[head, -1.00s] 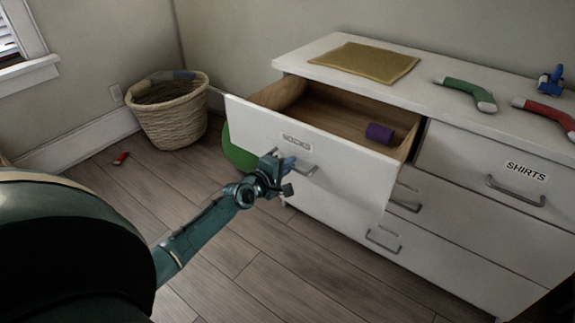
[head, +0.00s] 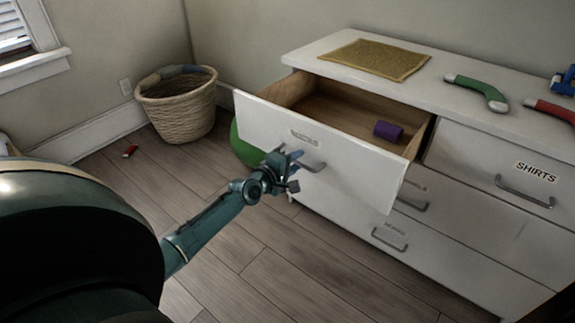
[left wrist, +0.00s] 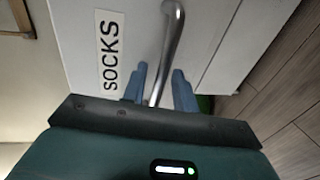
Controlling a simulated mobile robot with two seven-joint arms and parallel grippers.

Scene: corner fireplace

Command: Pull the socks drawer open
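The socks drawer (head: 275,128) is the top left drawer of a white dresser, and it stands pulled well out. Its SOCKS label (left wrist: 110,52) and grey metal handle (left wrist: 170,45) show in the left wrist view. My left gripper (head: 294,160) is at the drawer front by the handle. In the left wrist view its two blue fingers (left wrist: 159,86) stand apart on either side of the handle, with gaps showing between fingers and bar. A purple roll (head: 388,130) lies inside the drawer at the right. My right gripper is not in view.
On the dresser top (head: 450,92) lie a tan mat (head: 375,58), a green sock-like thing (head: 478,90) and a red one (head: 552,110). A wicker basket (head: 178,110) stands by the wall. A green round thing (head: 242,148) is partly hidden behind the drawer.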

